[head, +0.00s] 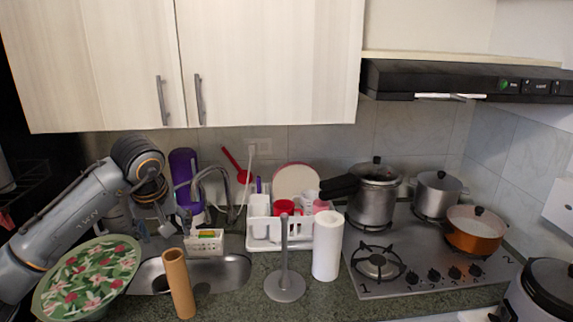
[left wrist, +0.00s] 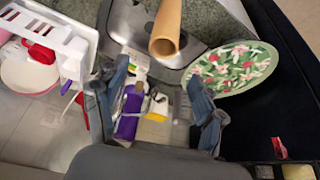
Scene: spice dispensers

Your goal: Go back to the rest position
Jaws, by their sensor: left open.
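My left arm comes in from the left in the head view, and its gripper (head: 155,228) points down over the counter by the sink's left end. In the left wrist view the gripper (left wrist: 160,80) has its two fingers spread apart with nothing held between them. A purple bottle (left wrist: 130,112) shows beyond the fingers there. In the head view the purple bottle (head: 186,175) stands behind the sink, right of my wrist. My right gripper is in neither view.
A brown tube (head: 178,283) stands before the sink (head: 232,272). A floral plate (head: 88,278) is near my left arm. A metal stand (head: 285,290), paper roll (head: 327,246), dish rack (head: 262,243) and stove (head: 400,288) with pots are to the right. Cabinets (head: 270,60) hang above.

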